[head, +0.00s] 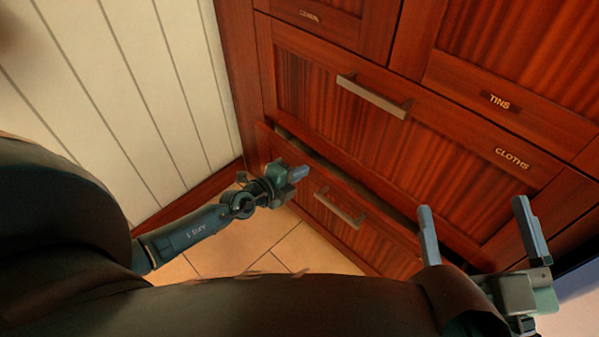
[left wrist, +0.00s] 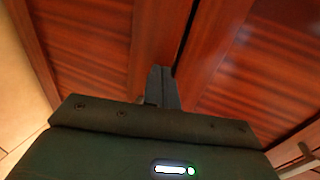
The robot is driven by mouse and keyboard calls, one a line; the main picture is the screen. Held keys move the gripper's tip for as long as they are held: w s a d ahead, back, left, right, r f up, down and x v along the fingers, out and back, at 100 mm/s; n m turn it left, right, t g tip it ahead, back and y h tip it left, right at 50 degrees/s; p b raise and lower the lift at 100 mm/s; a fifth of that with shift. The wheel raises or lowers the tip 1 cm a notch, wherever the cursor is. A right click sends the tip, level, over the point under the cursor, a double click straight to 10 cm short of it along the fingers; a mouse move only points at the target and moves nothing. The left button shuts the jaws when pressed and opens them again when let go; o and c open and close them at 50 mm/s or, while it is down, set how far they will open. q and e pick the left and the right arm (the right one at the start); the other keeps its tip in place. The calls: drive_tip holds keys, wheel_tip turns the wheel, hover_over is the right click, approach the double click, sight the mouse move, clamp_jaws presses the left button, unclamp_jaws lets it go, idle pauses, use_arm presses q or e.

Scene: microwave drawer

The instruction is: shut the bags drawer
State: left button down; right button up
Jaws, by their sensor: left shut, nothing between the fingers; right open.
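The lowest drawer (head: 388,255) stands slightly pulled out, with a dark gap along its top edge. No label on it is readable, so I cannot confirm it is the bags drawer. Its grey bar handle (head: 340,209) faces the floor side. My left gripper (head: 302,172) is shut and empty, near the left part of that drawer's front, left of the handle. Whether it touches the wood is unclear. In the left wrist view its closed fingers (left wrist: 162,82) point at reddish wood beside a dark seam. My right gripper (head: 478,215) is open and empty, in front of the cabinet at right.
Above is the shut cloths drawer (head: 330,100) with its own handle (head: 373,96). A tins drawer (head: 510,100) is higher at right. A white panelled wall (head: 125,90) stands at left. The tiled floor (head: 270,245) below is clear.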

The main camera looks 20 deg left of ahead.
sight(313, 161)
use_arm(q)
drive_tip(key=shift+w, duration=0.1)
drive_tip(key=w, duration=0.1)
drive_tip(key=w+d, duration=0.1)
drive_tip(key=w, duration=0.2)
drive_tip(key=shift+w+d, duration=0.3)
drive_tip(key=shift+d, duration=0.05)
drive_tip(key=shift+w+r, duration=0.1)
drive_tip(key=shift+r, duration=0.1)
